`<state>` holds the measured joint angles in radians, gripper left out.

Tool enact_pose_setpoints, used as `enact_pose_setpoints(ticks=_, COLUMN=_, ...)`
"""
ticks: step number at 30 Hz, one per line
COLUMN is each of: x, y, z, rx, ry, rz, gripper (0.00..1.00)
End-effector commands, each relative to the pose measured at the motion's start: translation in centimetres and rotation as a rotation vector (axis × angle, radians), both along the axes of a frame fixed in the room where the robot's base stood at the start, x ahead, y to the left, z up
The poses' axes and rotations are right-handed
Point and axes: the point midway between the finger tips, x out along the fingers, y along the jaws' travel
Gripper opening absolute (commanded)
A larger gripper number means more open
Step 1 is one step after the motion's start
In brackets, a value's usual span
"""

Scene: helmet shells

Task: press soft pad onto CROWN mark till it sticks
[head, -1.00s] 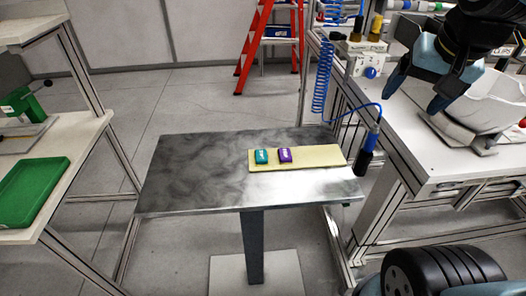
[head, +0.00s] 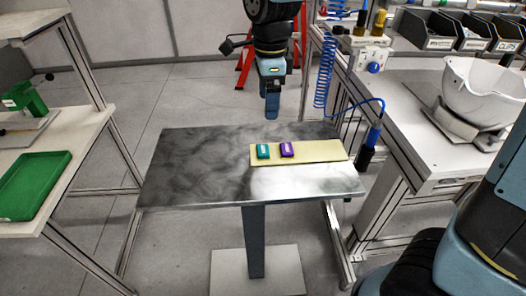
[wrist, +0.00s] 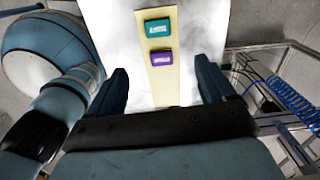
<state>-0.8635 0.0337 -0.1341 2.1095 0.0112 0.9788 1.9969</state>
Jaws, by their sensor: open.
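Two small pads lie on a pale yellow strip (head: 325,151) on the metal table. The teal pad (head: 263,151) is on the left and the purple pad (head: 287,149) is beside it; both have white lettering too small to read. In the wrist view the teal pad (wrist: 158,28) is farther away and the purple pad (wrist: 162,58) nearer. My gripper (head: 272,112) hangs above the table's far side, apart from both pads. Its fingers are spread and empty in the wrist view (wrist: 162,82). The white helmet shell (head: 485,92) sits open side up on the right bench; no CROWN mark is readable.
The metal table (head: 195,170) is otherwise clear. A blue coiled hose (head: 324,80) and a hanging blue-black tool (head: 369,148) are at its right. A green tray (head: 33,182) is on the left bench. Bins (head: 425,30) line the right bench's back.

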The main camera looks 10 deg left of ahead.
Motion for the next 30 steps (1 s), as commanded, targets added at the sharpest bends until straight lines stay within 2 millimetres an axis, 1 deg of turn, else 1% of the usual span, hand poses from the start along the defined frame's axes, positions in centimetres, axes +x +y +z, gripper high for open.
enact_pose_setpoints(ticks=1, x=-0.2, y=0.8, z=-0.4, rx=-0.008, ry=0.006, rz=-0.019, gripper=0.83)
enact_pose_setpoints(ticks=3, x=-0.3, y=1.4, z=-0.8, rx=-0.014, ry=0.011, rz=-0.043, gripper=0.83)
enact_pose_setpoints(ticks=6, x=-0.4, y=1.8, z=-1.3, rx=-0.018, ry=0.014, rz=-0.061, gripper=0.83)
enact_pose_setpoints(ticks=8, x=-0.4, y=1.8, z=-2.0, rx=-0.019, ry=0.014, rz=-0.063, gripper=0.83)
enact_pose_setpoints(ticks=15, x=-0.4, y=1.7, z=-6.0, rx=-0.02, ry=0.014, rz=-0.061, gripper=0.83)
enact_pose_setpoints(ticks=19, x=-0.4, y=1.7, z=-8.0, rx=-0.019, ry=0.014, rz=-0.061, gripper=0.83)
enact_pose_setpoints(ticks=21, x=-0.4, y=1.7, z=-8.7, rx=-0.019, ry=0.014, rz=-0.062, gripper=0.83)
enact_pose_setpoints(ticks=28, x=-0.4, y=1.7, z=-9.9, rx=-0.018, ry=0.013, rz=-0.062, gripper=0.83)
enact_pose_setpoints(ticks=30, x=-0.4, y=1.6, z=-10.7, rx=-0.019, ry=0.014, rz=-0.062, gripper=0.83)
